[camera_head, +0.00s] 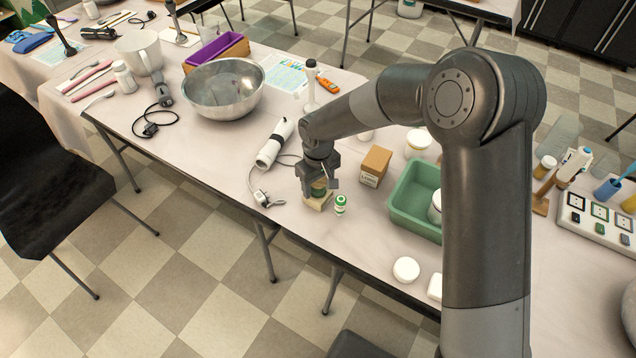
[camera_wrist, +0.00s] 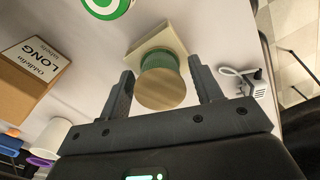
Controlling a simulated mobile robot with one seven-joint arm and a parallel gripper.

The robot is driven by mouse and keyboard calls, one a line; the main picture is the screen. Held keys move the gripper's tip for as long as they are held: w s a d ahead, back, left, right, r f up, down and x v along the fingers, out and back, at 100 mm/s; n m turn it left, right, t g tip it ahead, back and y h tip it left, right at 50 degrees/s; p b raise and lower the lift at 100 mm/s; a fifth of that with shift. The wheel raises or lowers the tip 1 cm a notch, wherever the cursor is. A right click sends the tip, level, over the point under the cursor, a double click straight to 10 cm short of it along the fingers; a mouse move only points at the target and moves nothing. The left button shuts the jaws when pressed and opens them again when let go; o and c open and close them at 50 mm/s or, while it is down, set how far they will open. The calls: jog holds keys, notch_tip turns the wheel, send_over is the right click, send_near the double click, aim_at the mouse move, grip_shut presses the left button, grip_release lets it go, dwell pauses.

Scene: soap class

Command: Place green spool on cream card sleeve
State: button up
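The green spool (camera_wrist: 160,62) has green thread and a pale wooden end facing the wrist camera. It stands upright on the cream card sleeve (camera_wrist: 172,30) and appears to rest on it. In the head view the spool (camera_head: 319,187) is partly hidden by my gripper, and the sleeve (camera_head: 314,204) shows below it, near the table's front edge. My gripper (camera_wrist: 160,70) is around the spool from above, one finger on each side. The fingers are open, with a visible gap at the right finger; the gap at the left is slim.
A brown box (camera_head: 375,166) and a green bin (camera_head: 405,208) are farther right. A white cylindrical device (camera_head: 271,148) and a corded plug (camera_head: 264,198) lie to the left.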

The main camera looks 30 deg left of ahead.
aim_at(319, 181)
jog(key=shift+o, duration=0.3)
notch_tip(319, 181, up, 12)
jog(key=shift+r, duration=0.2)
dwell(0.3)
jog(key=d+r+m+t, duration=0.1)
jog(key=d+r+m, duration=0.1)
jog(key=d+r, duration=0.45)
jog(key=w+d+r+m+t, duration=0.1)
jog(key=d+r+m, duration=0.15)
jog(key=d, duration=0.75)
jog(key=d+r+m+t, duration=0.1)
jog(key=d+r+m, duration=0.1)
jog(key=d+r, duration=0.55)
jog(key=s+d+r+m+t, duration=0.1)
jog(key=s+d+m, duration=0.2)
jog(key=s+d, duration=0.4)
jog(key=s+d+m+t, duration=0.1)
jog(key=s+d+m, duration=0.3)
jog(key=d, duration=1)
jog(key=s, duration=0.3)
jog(key=shift+r+t, duration=0.3)
jog(key=shift+r, duration=0.1)
